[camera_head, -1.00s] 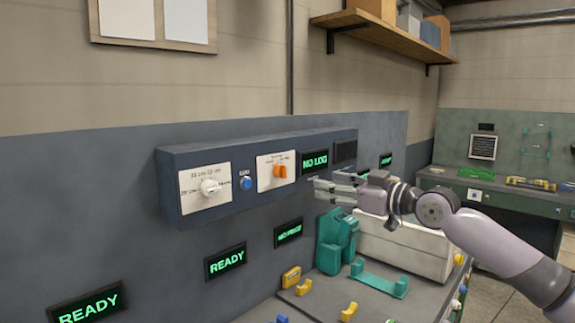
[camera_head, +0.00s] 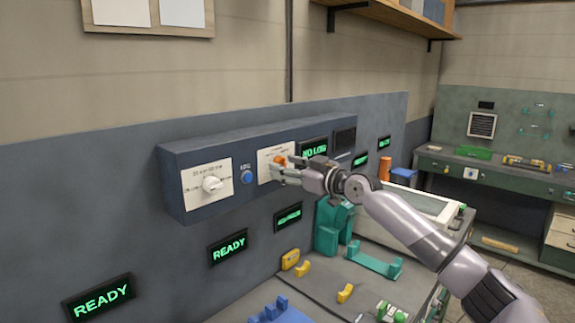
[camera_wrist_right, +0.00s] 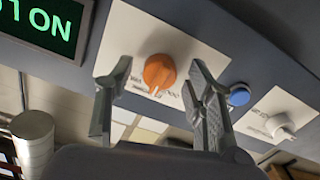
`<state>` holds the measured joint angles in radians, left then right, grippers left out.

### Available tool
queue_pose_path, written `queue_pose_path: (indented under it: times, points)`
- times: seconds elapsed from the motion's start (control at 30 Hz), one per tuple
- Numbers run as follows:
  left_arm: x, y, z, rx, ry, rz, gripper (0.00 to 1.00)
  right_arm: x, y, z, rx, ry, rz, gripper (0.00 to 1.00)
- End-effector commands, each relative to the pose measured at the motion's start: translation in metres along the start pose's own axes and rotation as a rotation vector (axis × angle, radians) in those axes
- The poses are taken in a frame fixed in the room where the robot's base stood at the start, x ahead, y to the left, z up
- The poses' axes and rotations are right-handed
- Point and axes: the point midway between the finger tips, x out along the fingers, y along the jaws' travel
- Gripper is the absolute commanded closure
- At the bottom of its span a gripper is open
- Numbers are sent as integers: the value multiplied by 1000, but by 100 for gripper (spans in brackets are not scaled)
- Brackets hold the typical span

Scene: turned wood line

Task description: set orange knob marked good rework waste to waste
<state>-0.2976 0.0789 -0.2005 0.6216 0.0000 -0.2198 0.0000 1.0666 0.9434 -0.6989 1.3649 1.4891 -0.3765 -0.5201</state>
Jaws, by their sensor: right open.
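The orange knob (camera_head: 280,160) sits on a white label plate (camera_head: 264,170) on the front of the blue-grey control box (camera_head: 225,152). In the right wrist view the orange knob (camera_wrist_right: 159,72) shows whole, with a pale pointer mark at its lower edge. The lettering on its plate is too small to read. My right gripper (camera_head: 282,171) is close in front of the knob, partly over it in the head view. In the right wrist view my right gripper (camera_wrist_right: 158,88) is open, with one finger on each side of the knob and no visible contact. My left gripper is not in view.
A blue button (camera_head: 246,177) and a white knob (camera_head: 211,185) are left of the plate. Below stand a green fixture (camera_head: 329,225) and yellow holders (camera_head: 290,259) on the bench.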

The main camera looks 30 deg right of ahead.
Motion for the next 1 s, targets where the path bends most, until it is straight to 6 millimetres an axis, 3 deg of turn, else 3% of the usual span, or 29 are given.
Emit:
queue_pose_path:
  times: [0.1, 0.8, 1.0]
  points:
    - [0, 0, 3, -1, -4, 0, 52, 0, 0, 0, 0, 0, 0, 51]
    - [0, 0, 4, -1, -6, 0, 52, 0, 0, 0, 0, 0, 0, 98]
    - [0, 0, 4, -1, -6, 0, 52, 0, 0, 0, 11, -1, 0, 99]
